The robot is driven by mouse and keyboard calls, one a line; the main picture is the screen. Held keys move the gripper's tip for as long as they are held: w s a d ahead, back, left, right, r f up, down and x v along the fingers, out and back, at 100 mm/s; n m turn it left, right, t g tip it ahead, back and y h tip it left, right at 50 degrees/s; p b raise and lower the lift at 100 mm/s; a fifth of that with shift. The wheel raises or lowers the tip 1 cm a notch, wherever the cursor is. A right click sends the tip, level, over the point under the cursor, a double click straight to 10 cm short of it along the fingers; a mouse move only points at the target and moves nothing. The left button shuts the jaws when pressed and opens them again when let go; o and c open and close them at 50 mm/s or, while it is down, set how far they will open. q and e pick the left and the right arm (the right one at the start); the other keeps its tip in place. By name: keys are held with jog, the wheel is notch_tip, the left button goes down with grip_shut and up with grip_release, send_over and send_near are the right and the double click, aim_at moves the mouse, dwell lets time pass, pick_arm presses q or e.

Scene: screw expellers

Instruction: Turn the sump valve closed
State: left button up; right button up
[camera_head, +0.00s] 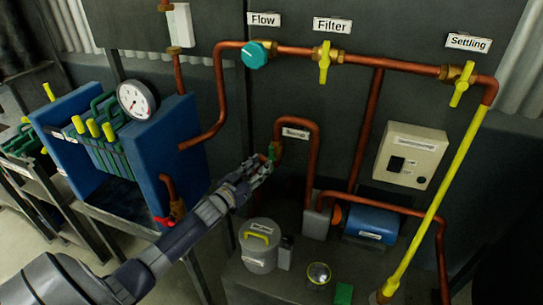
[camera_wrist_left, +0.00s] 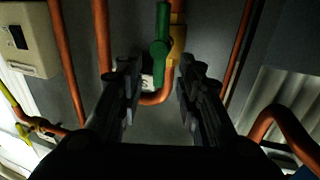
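The sump valve has a green lever handle (camera_wrist_left: 161,48) and a brass body (camera_wrist_left: 178,44) on a copper pipe. In the left wrist view the handle runs up and down the picture, roughly along the pipe. In the head view the handle (camera_head: 271,152) is small and partly hidden by my left gripper (camera_head: 262,168). In the left wrist view my left gripper (camera_wrist_left: 158,70) is open, one finger on each side of the handle's lower end. I see no clear contact. My right gripper is not in view.
A small label (camera_head: 295,134) sits right of the valve. Yellow-handled valves (camera_head: 324,62) and a teal flow knob (camera_head: 255,55) are above. A blue filter press (camera_head: 160,150) with a gauge stands left. A grey lidded pot (camera_head: 260,245) and blue motor (camera_head: 371,224) are below.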

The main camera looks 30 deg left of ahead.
aim_at(270, 158)
pick_arm(q)
jog(key=w, duration=0.5)
jog(key=shift+f, duration=0.1)
jog(key=shift+w, duration=1)
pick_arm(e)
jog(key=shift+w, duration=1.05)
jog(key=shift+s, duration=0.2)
pick_arm(q)
jog(key=shift+d, duration=0.1)
grip_shut()
